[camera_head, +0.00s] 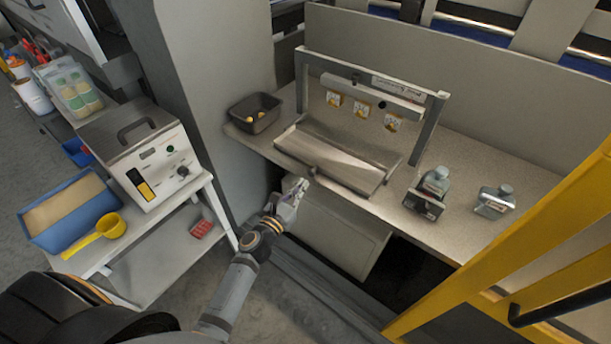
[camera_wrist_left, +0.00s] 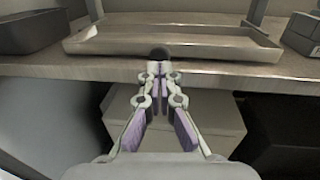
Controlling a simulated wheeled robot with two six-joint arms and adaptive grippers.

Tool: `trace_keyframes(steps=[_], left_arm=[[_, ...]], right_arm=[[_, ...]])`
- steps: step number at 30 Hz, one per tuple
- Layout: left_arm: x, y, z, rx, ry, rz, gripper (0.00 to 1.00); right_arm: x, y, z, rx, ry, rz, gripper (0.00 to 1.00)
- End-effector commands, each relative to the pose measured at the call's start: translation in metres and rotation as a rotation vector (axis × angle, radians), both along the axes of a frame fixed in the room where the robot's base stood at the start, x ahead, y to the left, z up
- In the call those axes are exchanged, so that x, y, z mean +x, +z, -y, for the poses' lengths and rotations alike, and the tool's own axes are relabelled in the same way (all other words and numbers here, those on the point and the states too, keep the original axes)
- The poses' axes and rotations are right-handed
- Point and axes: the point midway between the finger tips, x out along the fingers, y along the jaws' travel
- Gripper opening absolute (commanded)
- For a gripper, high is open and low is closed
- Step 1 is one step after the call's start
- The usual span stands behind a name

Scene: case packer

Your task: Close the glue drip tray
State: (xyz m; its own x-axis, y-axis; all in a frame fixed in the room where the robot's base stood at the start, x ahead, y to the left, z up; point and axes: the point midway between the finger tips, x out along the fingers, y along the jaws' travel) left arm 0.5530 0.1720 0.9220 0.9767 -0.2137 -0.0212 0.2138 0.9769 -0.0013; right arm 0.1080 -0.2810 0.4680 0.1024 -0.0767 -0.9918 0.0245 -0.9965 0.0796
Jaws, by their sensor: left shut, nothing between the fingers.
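The glue drip tray (camera_head: 338,160) is a shallow metal tray on the speckled counter, under a metal frame with a crossbar. It has a small dark knob (camera_head: 312,171) at the middle of its front edge. The tray also shows in the left wrist view (camera_wrist_left: 172,43), with the knob (camera_wrist_left: 160,53) straight beyond my fingertips. My left gripper (camera_head: 303,184) is shut and empty, just in front of and below the knob. I cannot tell whether the fingertips touch the knob. My right gripper is not in view.
Two small bottles or devices stand on the counter (camera_head: 455,235) to the right. A light box (camera_head: 335,232) is below the counter. A yellow rail (camera_head: 520,250) crosses the right side. A cart with a glue unit (camera_head: 140,155) is left.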

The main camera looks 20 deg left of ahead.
Motion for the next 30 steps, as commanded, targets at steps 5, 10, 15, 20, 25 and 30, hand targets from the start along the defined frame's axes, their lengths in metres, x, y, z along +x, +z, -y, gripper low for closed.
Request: trace_keyframes(steps=[5,10,15,20,25,30], left_arm=[[0.023,0.0,0.005,0.0,0.0,0.001,0.0],[0.03,-0.001,0.007,0.001,0.0,0.0,0.0],[0.03,-0.001,0.007,0.001,0.0,0.0,0.0],[0.032,-0.002,0.007,0.001,0.0,0.0,0.0],[0.063,-0.002,0.018,-0.001,0.001,0.003,0.0],[0.097,-0.004,0.031,0.0,0.0,0.002,0.0]], right_arm=[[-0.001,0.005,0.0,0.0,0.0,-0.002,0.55],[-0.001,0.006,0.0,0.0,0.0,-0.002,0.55],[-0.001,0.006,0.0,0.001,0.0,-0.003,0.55],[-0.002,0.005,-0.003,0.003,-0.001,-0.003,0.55],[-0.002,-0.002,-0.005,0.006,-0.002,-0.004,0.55],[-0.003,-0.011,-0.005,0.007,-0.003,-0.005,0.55]])
